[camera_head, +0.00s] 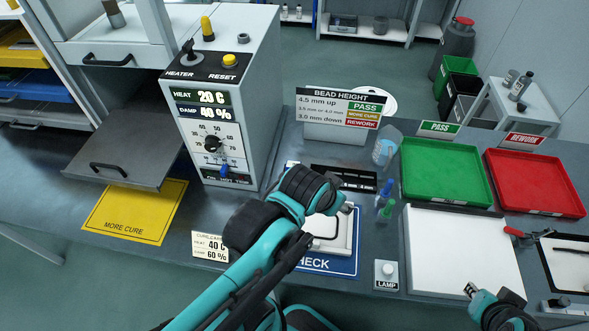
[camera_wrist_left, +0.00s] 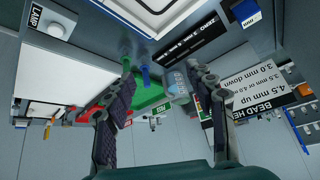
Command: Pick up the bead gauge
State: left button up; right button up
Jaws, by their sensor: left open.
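A dark flat bar with white millimetre markings, which looks like the bead gauge (camera_head: 345,178), lies behind the blue CHECK mat (camera_head: 340,264). My left arm partly covers it in the head view. In the left wrist view the bar (camera_wrist_left: 187,40) shows whole, beyond the fingertips and above the gap between them. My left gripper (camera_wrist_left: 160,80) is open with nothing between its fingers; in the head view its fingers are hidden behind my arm. My right gripper (camera_head: 490,296) is at the lower right, away from the bar; its jaw state is unclear.
A blue-topped item (camera_head: 384,190) and a green-topped item (camera_head: 386,211) stand right of the bar, with a clear bottle (camera_head: 386,147) behind. The bead height sign (camera_head: 338,106) stands at the back. A heater box (camera_head: 222,110) is left; green (camera_head: 444,172) and red (camera_head: 535,183) trays are right.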

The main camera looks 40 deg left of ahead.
pick_arm(q)
jog(key=m+g, duration=0.6)
jog(key=m, duration=0.5)
send_over(293, 164)
jog(key=d, duration=0.2)
jog(key=f, duration=0.9)
jog(key=shift+a+f, duration=0.2)
jog(key=shift+f, duration=0.1)
jog(key=shift+a+f+g, duration=0.25)
jog(key=shift+g, duration=0.05)
jog(key=shift+a+f, duration=0.1)
jog(key=shift+f, duration=0.25)
jog(key=shift+f+b, duration=0.3)
jog(key=shift+f, duration=0.6)
jog(key=f, duration=0.2)
jog(key=f+b, duration=0.2)
jog(key=f, duration=0.1)
jog(key=shift+a+f, duration=0.3)
jog(key=shift+a, duration=0.1)
jog(key=shift+r, duration=0.1)
